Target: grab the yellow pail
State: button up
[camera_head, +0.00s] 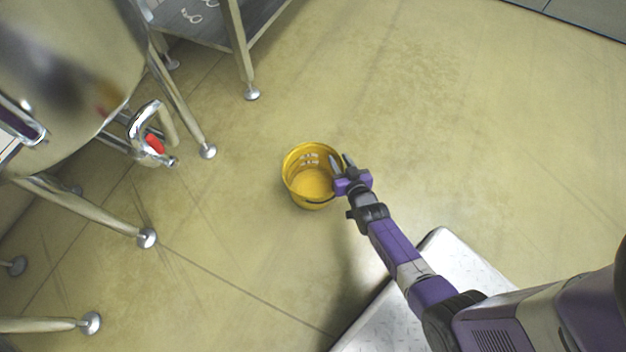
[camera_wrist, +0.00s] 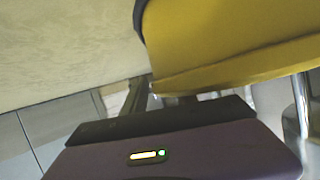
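The yellow pail (camera_head: 310,188) stands upright on the floor in the head view, left of the end of my arm. Its open top and inside show, and a dark handle hangs low on its side. My gripper (camera_head: 341,162) is at the pail's right rim. Its two fingers are spread apart, the left one over the rim and the right one just outside it. In the wrist view the pail (camera_wrist: 225,40) fills the upper right, close to the fingers, and hides part of them. I cannot tell whether the fingers touch the wall.
A large metal tank (camera_head: 70,70) on legs stands at the left, with a red-handled valve (camera_head: 154,144). A metal table (camera_head: 205,28) stands at the top left. The floor right of and above the pail is clear.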

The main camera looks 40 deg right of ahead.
grip_shut()
jog(key=shift+f, duration=0.15)
dwell(1.3)
